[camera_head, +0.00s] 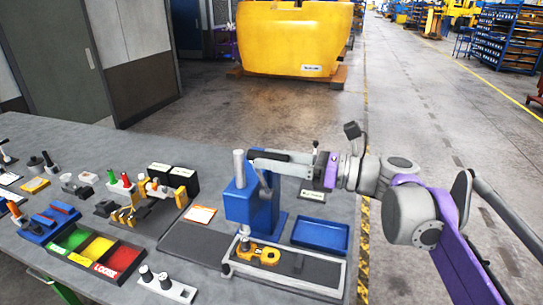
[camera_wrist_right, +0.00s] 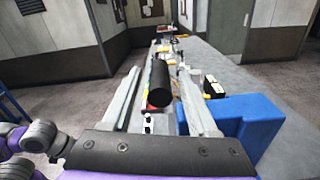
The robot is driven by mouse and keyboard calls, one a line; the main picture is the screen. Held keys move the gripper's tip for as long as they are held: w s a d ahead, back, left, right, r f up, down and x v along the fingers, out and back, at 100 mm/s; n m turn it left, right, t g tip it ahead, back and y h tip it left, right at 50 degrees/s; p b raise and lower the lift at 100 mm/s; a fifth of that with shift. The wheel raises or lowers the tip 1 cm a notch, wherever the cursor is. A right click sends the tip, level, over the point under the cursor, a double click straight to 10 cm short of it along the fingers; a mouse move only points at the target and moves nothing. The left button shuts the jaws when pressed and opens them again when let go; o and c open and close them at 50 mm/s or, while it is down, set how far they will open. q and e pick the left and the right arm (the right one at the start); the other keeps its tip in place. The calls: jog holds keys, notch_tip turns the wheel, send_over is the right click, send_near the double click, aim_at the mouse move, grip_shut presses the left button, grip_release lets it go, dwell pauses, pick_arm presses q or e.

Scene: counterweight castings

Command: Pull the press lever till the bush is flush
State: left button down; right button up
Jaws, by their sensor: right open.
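The blue press (camera_head: 238,203) stands on the bench with a pale upright column on top. Its lever's black round handle (camera_wrist_right: 159,84) lies between the fingers of my right gripper in the right wrist view, with visible space on both sides. My right gripper (camera_head: 268,162) is open beside the top of the press in the head view; it also shows in the wrist view (camera_wrist_right: 160,98). A yellow casting (camera_head: 266,256) lies in the pale-framed bed under the press's silver ram (camera_head: 247,236). The bush is too small to make out. My left gripper is out of view.
A blue tray (camera_head: 321,236) lies right of the press. A compartment box with green, yellow and red sections (camera_head: 95,250) and several small tools fill the left of the bench. A two-knob box (camera_head: 166,285) sits at the front. The floor to the right is open.

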jog(key=shift+w+a, duration=0.1)
jog(key=shift+a, duration=0.2)
grip_shut()
dwell(1.3)
